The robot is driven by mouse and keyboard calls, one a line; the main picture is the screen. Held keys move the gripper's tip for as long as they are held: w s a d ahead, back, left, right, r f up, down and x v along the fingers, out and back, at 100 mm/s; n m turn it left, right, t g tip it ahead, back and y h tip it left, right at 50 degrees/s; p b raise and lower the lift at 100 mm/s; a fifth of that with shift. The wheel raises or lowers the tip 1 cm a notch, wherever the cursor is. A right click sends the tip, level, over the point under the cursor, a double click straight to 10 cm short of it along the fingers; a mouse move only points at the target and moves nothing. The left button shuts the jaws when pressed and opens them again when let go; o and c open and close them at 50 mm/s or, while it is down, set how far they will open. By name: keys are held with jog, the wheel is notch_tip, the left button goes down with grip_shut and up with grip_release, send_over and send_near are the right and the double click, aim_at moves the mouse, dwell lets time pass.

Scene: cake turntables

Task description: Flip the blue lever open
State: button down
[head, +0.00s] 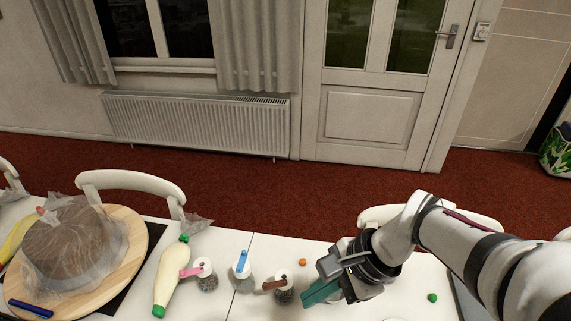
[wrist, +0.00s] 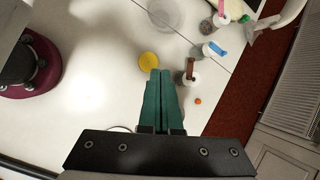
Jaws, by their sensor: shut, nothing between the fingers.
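The blue lever (head: 242,261) sits on the white top of a small jar (head: 241,279) in the head view. It also shows in the wrist view (wrist: 216,48), at the upper right. I cannot tell for sure whether it lies flat or is raised. My gripper (head: 308,296), with teal fingers, is to the right of this jar, with the brown-lever jar (head: 283,293) between them. In the wrist view the fingers (wrist: 160,75) are together and empty, apart from the blue lever. Nothing hides the lever.
A covered cake (head: 72,243) is farther left. An orange ball (head: 302,262) lies behind the brown-lever jar. A yellow disc (wrist: 148,60) is near my fingertips. A maroon stand (wrist: 35,75) is left.

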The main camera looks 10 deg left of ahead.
jog(key=w+a+f+m+y, duration=0.1)
jog(key=w+f+m, duration=0.2)
jog(key=w, duration=0.4)
jog(key=w+a+f+m+t+y, duration=0.1)
jog(key=w+a+f+m, duration=0.1)
jog(key=w, duration=0.4)
jog(key=shift+w+f+m+t+y, duration=0.3)
jog(key=shift+w+f+m+y, duration=0.15)
jog(key=shift+m, duration=0.75)
jog(key=shift+s, duration=0.1)
send_near(242, 261)
jog(key=shift+w+a+f, duration=1.25)
jog(key=shift+a+f, duration=0.55)
jog(key=shift+f, duration=0.5)
